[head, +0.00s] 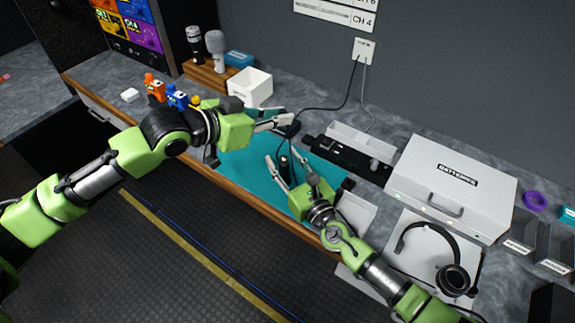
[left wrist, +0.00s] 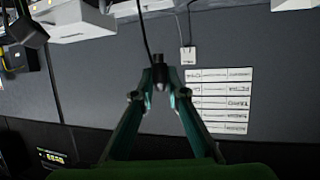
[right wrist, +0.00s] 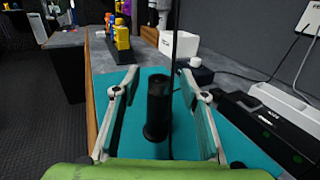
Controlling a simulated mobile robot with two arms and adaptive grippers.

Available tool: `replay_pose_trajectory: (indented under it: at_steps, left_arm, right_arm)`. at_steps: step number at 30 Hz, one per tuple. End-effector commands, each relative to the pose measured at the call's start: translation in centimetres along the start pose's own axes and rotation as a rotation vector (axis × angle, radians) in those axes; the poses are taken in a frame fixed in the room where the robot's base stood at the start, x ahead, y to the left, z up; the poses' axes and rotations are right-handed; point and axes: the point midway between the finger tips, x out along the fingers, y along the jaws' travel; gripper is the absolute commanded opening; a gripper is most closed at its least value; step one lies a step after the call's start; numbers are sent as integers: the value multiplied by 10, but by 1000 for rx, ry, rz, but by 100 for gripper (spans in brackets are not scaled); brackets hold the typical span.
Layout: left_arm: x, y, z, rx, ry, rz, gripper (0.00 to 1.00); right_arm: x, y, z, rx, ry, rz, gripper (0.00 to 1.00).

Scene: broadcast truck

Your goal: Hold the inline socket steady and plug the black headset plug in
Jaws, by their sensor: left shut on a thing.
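My left gripper (head: 288,119) is shut on a small black piece with a cable, seen between its fingertips in the left wrist view (left wrist: 160,75). It looks like the inline socket; in the head view the black cable from the wall plate runs to this spot. My right gripper (right wrist: 158,92) is open, lower down over the teal mat. A black cylinder (right wrist: 157,112) stands upright between its fingers, with gaps on both sides. It looks like the headset plug. A thin dark cable passes just right of it; I cannot tell whether they are joined.
The teal mat (head: 262,180) lies on the grey counter. A black panel (head: 345,158) is behind it. A silver case (head: 455,185) and a headset (head: 452,278) are to the right.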

Motion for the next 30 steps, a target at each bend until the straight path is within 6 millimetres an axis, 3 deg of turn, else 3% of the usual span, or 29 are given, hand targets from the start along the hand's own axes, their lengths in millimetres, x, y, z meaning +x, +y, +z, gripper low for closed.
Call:
replay_pose_trajectory:
  at_steps: [5, 10, 17, 24, 30]
  left_arm:
    - [0, 0, 0, 0, 0, 0, 0]
    - [0, 0, 0, 0, 0, 0, 0]
    - [1, 0, 2, -2, 0, -1, 0]
    - [13, 2, 29, -13, -2, -22, 0]
    - [17, 1, 39, -15, -3, -37, 0]
  right_arm:
    - [0, 0, 0, 0, 0, 1, 40]
    - [0, 0, 0, 0, 0, 1, 1]
    - [0, 0, 0, 0, 0, 0, 0]
    - [0, 0, 0, 0, 0, 0, 0]
    - [0, 0, 0, 0, 0, 0, 0]
